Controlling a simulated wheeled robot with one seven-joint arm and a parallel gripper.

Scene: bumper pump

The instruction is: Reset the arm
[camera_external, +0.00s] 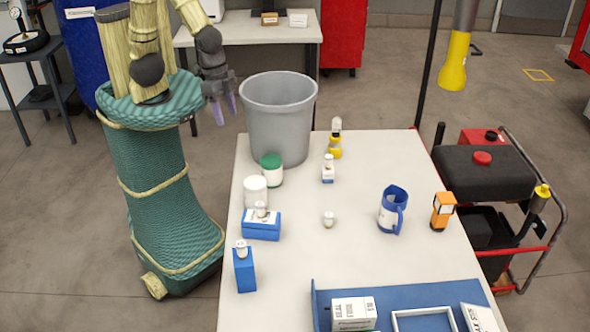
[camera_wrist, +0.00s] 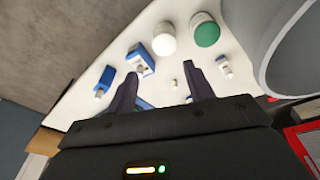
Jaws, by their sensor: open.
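My gripper (camera_external: 222,108) is at the upper left in the external view, off the left edge of the table and left of the grey bin. Its fingers point down and stand apart with nothing between them. In the wrist view my gripper (camera_wrist: 160,88) shows two dark fingers spread apart, with the table and its small items beyond them. My arm is folded up above my green base.
A cart (camera_external: 485,175) stands right.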

